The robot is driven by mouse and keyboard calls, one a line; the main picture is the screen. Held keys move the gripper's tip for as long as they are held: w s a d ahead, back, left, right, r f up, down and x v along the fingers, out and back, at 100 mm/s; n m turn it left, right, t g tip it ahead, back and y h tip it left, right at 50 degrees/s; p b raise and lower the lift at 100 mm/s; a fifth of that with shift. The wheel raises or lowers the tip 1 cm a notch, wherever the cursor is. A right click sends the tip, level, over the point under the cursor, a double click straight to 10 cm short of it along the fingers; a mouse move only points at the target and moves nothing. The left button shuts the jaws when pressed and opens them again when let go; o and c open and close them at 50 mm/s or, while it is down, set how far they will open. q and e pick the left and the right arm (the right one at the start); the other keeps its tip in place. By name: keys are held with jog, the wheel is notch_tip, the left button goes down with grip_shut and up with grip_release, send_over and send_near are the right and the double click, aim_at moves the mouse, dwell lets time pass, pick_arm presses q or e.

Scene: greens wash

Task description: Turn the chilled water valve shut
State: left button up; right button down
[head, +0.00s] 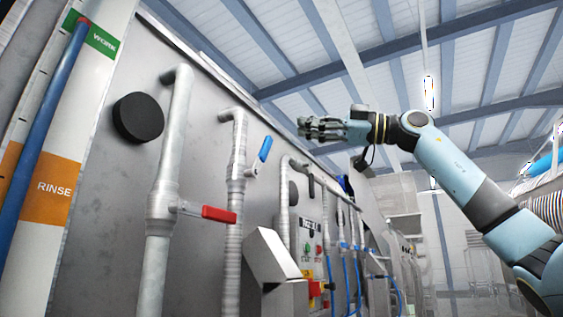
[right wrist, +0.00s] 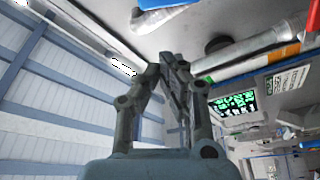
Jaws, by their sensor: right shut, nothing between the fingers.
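A blue valve lever (head: 264,149) slants up to the right from a wrapped pipe on the grey steel wall. A red valve lever (head: 212,213) points right, level, on a nearer, thicker pipe. I see no readable label telling which valve is chilled water. My right gripper (head: 305,127) is shut and empty, in the air right of the blue lever and apart from it in the picture. In the right wrist view the fingers (right wrist: 173,62) are closed together, with a blue piece (right wrist: 165,8) at the top edge. My left gripper is not in view.
A black round knob (head: 138,117) sticks out of the steel wall. An open-lidded grey box (head: 274,262) and a control panel (head: 309,244) stand lower down. Blue hoses (head: 346,280) hang beyond. A post marked RINSE (head: 45,188) stands at left. Air around my right gripper looks free.

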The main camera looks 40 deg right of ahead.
notch_tip(320, 180, up, 2)
jog(key=r+p, duration=0.1)
jog(key=p, duration=0.4)
send_over(263, 155)
jog(key=s+a, duration=0.2)
jog(key=s, duration=0.1)
jog(key=d+f, duration=0.1)
jog(key=w+d+f, duration=0.1)
jog(key=d+f, duration=0.1)
jog(key=shift+w+d+f+b, duration=0.1)
jog(key=shift+w+d+b, duration=0.15)
jog(key=shift+w+b, duration=0.15)
